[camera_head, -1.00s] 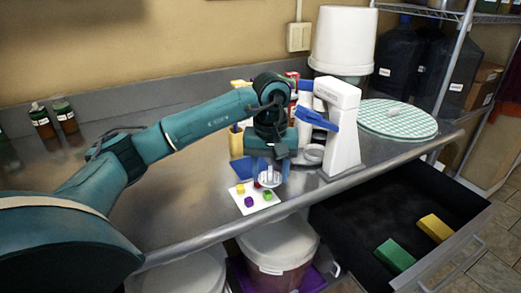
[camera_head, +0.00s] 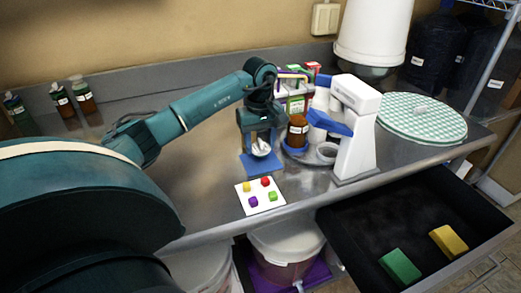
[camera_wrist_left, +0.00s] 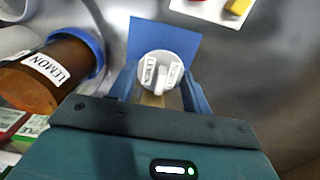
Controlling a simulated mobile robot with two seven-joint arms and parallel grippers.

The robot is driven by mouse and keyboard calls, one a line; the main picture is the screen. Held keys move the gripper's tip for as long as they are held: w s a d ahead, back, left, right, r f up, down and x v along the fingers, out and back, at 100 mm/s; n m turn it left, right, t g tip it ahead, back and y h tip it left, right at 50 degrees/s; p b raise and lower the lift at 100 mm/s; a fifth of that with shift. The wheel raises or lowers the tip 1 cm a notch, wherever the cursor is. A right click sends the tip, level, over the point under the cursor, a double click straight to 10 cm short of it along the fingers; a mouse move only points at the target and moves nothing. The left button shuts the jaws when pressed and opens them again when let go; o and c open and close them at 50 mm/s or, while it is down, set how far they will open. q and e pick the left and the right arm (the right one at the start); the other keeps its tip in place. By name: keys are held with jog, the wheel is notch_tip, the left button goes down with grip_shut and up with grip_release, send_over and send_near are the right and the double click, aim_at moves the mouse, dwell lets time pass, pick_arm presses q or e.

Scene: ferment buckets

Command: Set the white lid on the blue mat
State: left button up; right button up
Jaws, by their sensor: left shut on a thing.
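My left gripper (camera_head: 260,150) is shut on the white lid (camera_head: 261,147), a small round lid with a raised grip. The lid shows between the fingers in the left wrist view (camera_wrist_left: 166,68), with dark lettering on it. The blue mat (camera_head: 263,166) lies flat on the steel counter, under and just in front of the gripper. In the wrist view the mat (camera_wrist_left: 150,34) shows behind the lid, partly hidden by it. I cannot tell whether the lid touches the mat. My right gripper is not in view.
A brown lemon-labelled jar (camera_head: 297,132) and a white dispenser (camera_head: 355,125) stand close to the right of the gripper. A white card (camera_head: 260,202) with colored cubes lies in front. An open drawer (camera_head: 345,225) juts out at right. The counter left of the mat is clear.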

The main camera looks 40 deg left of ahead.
aim_at(260, 149)
pick_arm(q)
notch_tip(260, 149, down, 3)
jog(key=shift+r, duration=0.2)
jog(key=shift+f, duration=0.2)
jog(key=shift+f, duration=0.1)
jog(key=o, duration=0.5)
jog(key=shift+f, duration=0.1)
jog(key=o, duration=0.4)
jog(key=shift+o, duration=0.2)
